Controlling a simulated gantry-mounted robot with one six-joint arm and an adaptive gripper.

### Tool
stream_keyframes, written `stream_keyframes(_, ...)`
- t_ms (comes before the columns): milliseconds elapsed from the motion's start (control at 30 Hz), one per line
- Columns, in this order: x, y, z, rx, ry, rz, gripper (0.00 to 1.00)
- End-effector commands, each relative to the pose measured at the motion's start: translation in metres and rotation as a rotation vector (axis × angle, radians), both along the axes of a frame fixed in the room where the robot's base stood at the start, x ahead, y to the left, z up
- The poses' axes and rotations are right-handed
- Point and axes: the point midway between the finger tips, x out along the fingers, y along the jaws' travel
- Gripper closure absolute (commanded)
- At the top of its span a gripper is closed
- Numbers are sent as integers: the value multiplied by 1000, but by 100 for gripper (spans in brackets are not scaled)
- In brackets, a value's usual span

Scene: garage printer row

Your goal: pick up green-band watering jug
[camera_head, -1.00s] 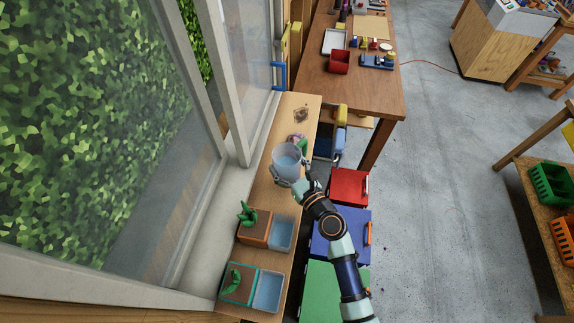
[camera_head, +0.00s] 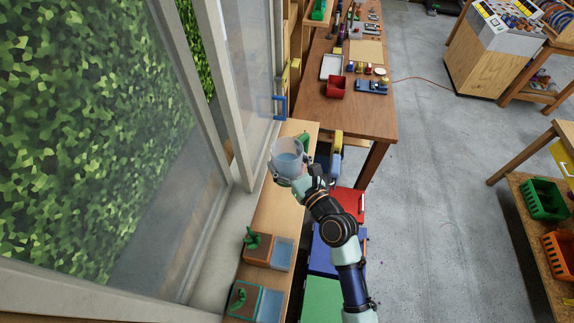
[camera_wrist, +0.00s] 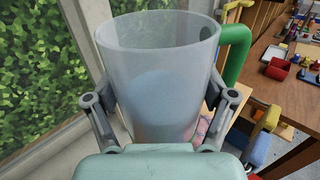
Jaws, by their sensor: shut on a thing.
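The watering jug (camera_head: 288,157) is a translucent, pale grey-blue vessel with an open top. A thick green handle (camera_wrist: 235,55) stands out on its right side in the wrist view. My gripper (camera_head: 291,179) is closed around the jug, with one finger on each side of its wall in the wrist view (camera_wrist: 160,108). The jug is upright or nearly so and appears above the wooden ledge (camera_head: 270,215). Its lower part is hidden behind my gripper in the wrist view, and I cannot make out a green band.
Two planters, an orange one (camera_head: 257,262) and a teal-edged one (camera_head: 244,312), stand on the ledge. The window frame (camera_head: 238,110) is close on the left. A workbench (camera_head: 350,115) with small items lies beyond, and a red box (camera_head: 347,203) is below right.

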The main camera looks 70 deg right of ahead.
Motion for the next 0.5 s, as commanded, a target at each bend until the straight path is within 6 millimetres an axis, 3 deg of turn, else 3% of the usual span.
stream_keyframes(100, 0, 0, 23, -4, -2, 0, 69)
stream_keyframes(500, 0, 0, 62, -3, -1, 0, 69)
